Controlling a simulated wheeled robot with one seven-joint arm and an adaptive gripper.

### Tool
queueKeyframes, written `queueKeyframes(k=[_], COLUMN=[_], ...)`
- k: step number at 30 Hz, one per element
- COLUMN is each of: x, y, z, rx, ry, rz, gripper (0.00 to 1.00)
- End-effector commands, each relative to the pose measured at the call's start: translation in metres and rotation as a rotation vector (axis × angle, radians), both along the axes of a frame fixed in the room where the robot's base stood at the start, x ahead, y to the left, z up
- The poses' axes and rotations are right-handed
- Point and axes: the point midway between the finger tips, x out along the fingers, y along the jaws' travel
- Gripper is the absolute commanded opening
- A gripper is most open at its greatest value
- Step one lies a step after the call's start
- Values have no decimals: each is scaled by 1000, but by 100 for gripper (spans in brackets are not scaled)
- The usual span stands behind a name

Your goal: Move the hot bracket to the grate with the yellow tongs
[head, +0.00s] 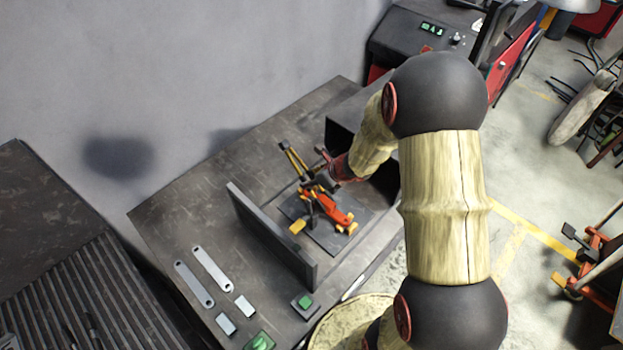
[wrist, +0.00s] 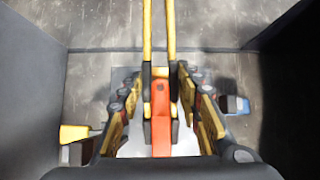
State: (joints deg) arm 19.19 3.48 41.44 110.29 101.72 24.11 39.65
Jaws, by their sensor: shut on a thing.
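The yellow tongs (head: 295,160) have two thin yellow arms that run toward the wall and end in dark tips. In the wrist view these arms (wrist: 147,40) run parallel to the top edge. My gripper (head: 313,188) is shut on the tongs; the wrist view shows its fingers (wrist: 160,85) on both sides of them. An orange-red piece (head: 340,213) lies along the line of the tongs over a dark plate (head: 325,238); I cannot tell whether it is the hot bracket or part of the tongs. A dark ribbed surface, likely the grate (head: 75,300), is at lower left.
A dark upright panel (head: 270,238) stands left of my gripper, and a dark open box (head: 352,112) stands on its right.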

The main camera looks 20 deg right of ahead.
Motion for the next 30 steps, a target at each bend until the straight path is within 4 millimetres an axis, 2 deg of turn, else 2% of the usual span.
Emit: queueKeyframes(k=[30], x=[2], y=[0], z=[30], rx=[-1], ry=[-4], rz=[0], gripper=[0])
